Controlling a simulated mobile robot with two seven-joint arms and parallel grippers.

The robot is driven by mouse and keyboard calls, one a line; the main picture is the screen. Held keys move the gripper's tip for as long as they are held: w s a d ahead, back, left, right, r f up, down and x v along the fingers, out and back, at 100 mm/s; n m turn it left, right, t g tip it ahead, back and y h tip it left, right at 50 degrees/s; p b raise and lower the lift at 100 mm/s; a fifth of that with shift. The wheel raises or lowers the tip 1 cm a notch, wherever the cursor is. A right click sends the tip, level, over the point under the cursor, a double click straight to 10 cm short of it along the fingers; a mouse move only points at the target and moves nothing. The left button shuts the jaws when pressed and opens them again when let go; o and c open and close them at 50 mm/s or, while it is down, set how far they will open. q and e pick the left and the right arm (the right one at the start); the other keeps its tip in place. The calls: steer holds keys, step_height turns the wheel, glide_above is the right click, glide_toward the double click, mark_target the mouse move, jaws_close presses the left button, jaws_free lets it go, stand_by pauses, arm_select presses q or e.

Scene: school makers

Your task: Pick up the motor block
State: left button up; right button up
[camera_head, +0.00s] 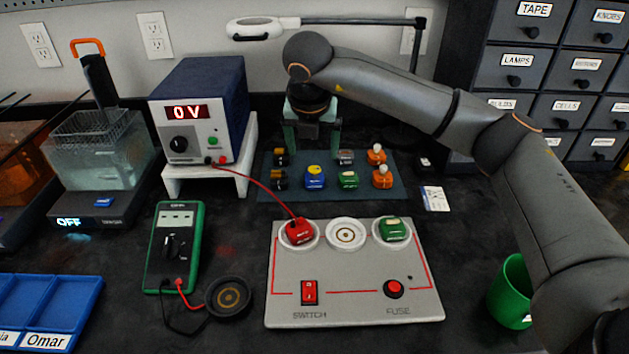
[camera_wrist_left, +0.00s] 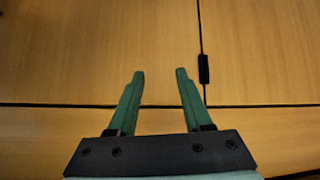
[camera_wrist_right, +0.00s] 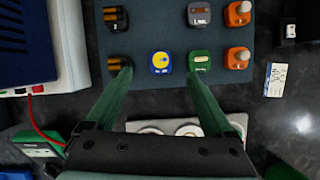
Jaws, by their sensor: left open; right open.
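A blue block with a round yellow top (camera_head: 315,177), which looks like the motor block, sits on the dark mat (camera_head: 388,193) among other blocks. In the right wrist view the blue block (camera_wrist_right: 160,63) lies just ahead of and between my fingertips. My right gripper (camera_head: 313,150) is open and empty, above the mat's back edge and behind the block; it also shows in the right wrist view (camera_wrist_right: 159,77). My left gripper (camera_wrist_left: 160,75) is open and empty, facing plain wooden panels, and is not in the head view.
A green block (camera_head: 347,180), a grey block (camera_head: 345,157), orange blocks (camera_head: 382,177) and dark battery-like blocks (camera_head: 279,180) stand close around it. A circuit board (camera_head: 354,290) lies in front. A power supply (camera_head: 200,110) stands left, a green cup (camera_head: 510,293) right.

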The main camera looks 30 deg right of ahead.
mark_target(315, 170)
steer(key=x, duration=0.3)
steer(key=shift+f, duration=0.35)
steer(key=b+x, duration=0.1)
steer(key=x, duration=0.3)
steer(key=shift+s+f, duration=0.15)
steer(key=shift+f, duration=0.15)
arm_select(q)
steer(key=w+r+t, duration=0.3)
steer(key=w+r, duration=0.1)
steer(key=r, duration=0.1)
steer(key=shift+w+a+r, duration=0.15)
steer(key=shift+w+r, duration=0.05)
steer(key=shift+r, duration=0.15)
arm_select(e)
jaws_close()
arm_select(q)
steer(key=shift+f, duration=0.1)
steer(key=shift+s, duration=0.1)
arm_select(e)
steer(key=shift+r, duration=0.1)
